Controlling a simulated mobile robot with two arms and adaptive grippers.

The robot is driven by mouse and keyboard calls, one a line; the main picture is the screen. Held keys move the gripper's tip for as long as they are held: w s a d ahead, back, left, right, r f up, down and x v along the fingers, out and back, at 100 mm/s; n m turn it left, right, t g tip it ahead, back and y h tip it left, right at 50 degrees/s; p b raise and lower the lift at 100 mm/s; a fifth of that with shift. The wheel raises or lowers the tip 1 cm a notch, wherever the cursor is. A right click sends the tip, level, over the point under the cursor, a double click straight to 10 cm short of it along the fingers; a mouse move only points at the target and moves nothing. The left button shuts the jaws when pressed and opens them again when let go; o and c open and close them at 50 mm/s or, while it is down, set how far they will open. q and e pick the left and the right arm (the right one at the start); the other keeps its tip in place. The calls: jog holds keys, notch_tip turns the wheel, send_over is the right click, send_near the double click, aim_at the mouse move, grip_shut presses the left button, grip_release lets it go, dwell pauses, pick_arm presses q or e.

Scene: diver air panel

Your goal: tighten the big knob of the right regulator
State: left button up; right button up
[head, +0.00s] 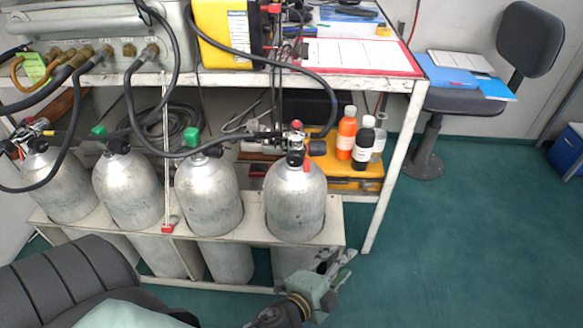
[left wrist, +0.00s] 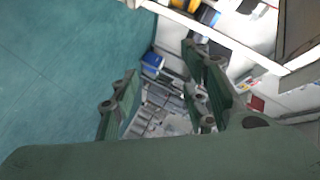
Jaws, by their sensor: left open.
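The right regulator (head: 295,143) sits on top of the rightmost silver cylinder (head: 295,200). A black round knob (head: 317,147) sticks out on its right side, and a red and white part is at its top. Which part is the big knob is hard to tell at this size. My left gripper (head: 340,270) is low in front of the rack, below and right of that cylinder, apart from the regulator. Its fingers also show in the left wrist view (left wrist: 160,68), spread and with nothing between them. My right gripper is out of view.
Several more cylinders stand in the white rack (head: 335,225); another regulator (head: 28,135) is on the leftmost one. Black hoses loop above the cylinders. Bottles (head: 346,135) and a yellow case (head: 350,184) are behind.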

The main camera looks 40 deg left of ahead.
aim_at(292, 163)
pick_arm(q)
notch_tip(292, 163, up, 14)
jog(key=w+d+n+t+h, duration=0.1)
jog(key=n+t+h, duration=0.15)
jog(key=n, duration=0.95)
jog(key=d+r+n+t+h, duration=0.15)
jog(key=n+t, duration=0.25)
jog(key=n, duration=0.7)
jog(key=s+a+r+n+g+y, duration=0.1)
jog(key=a+n+y, duration=0.8)
jog(key=n, duration=0.7)
jog(key=s+a+r+n+g+y, duration=0.1)
jog(key=a+n+y, duration=0.75)
jog(key=n, duration=0.65)
jog(key=shift+y, duration=0.35)
jog(key=x, duration=0.4)
jog(key=p+x, duration=0.1)
jog(key=x, duration=0.1)
jog(key=shift+w+f, duration=0.2)
jog(key=shift+w, duration=0.3)
jog(key=shift+w+a+r, duration=0.1)
jog(key=shift+w, duration=0.15)
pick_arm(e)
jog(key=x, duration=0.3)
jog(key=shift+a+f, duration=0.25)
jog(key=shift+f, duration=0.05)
pick_arm(q)
jog(key=shift+c, duration=0.5)
